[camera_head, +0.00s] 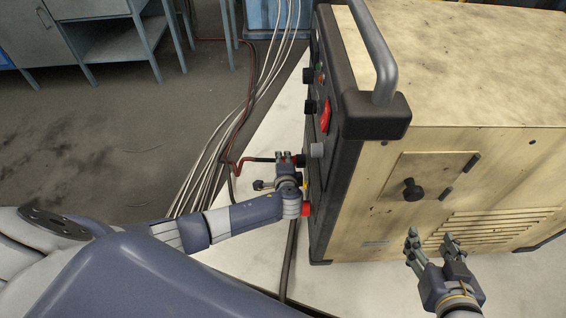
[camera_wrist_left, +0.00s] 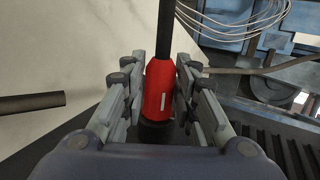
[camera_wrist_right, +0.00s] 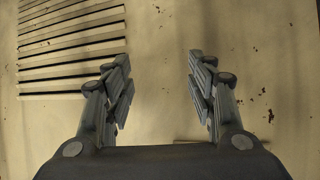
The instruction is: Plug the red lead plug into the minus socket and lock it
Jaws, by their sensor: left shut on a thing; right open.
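The red lead plug (camera_wrist_left: 159,88) is upright between the fingers of my left gripper (camera_wrist_left: 160,95) in the left wrist view, with its black lead running up out of it. A black round part (camera_wrist_left: 156,134) shows at its lower end; I cannot tell whether it is a socket. In the head view my left gripper (camera_head: 288,168) is shut on the plug, close to the machine's dark front panel (camera_head: 325,180), and largely hides it. I cannot pick out the minus socket. My right gripper (camera_head: 430,243) is open and empty beside the machine's vented side.
The machine (camera_head: 450,75) fills the right, with a metal handle (camera_head: 377,50) on top. Its front carries black knobs or connectors, a red switch (camera_head: 325,116) and a red part (camera_head: 306,209) low down. White cables (camera_head: 228,125) hang left. The light tabletop (camera_head: 270,145) is mostly clear.

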